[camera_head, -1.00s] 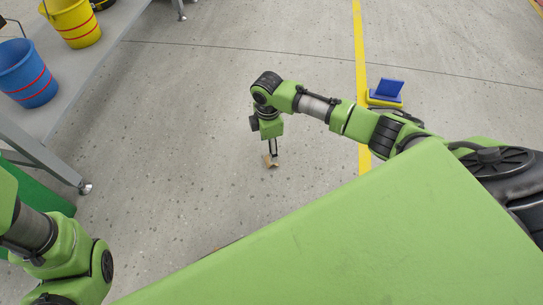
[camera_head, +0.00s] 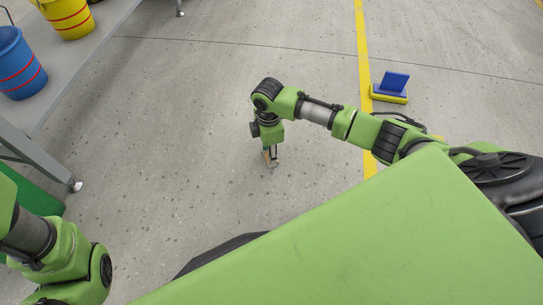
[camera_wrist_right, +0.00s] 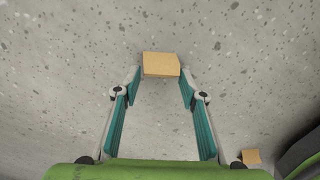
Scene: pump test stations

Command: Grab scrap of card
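The scrap of card (camera_wrist_right: 161,65) is a small tan, block-like piece. In the right wrist view it lies between the tips of my right gripper (camera_wrist_right: 160,80). The gripper's fingers are spread, with a narrow gap seeming to remain on each side of the card. In the head view my right gripper (camera_head: 270,153) points down at the floor, and the card (camera_head: 270,160) shows partly hidden at its fingertips. A second tan piece (camera_wrist_right: 251,156) lies at the lower right of the wrist view. My left gripper is out of view.
A grey table (camera_head: 85,65) with a blue bucket (camera_head: 20,68) and a yellow bucket (camera_head: 68,14) stands at left. A blue and yellow item (camera_head: 391,88) sits by the yellow floor line (camera_head: 363,60). Speckled floor around the card is clear.

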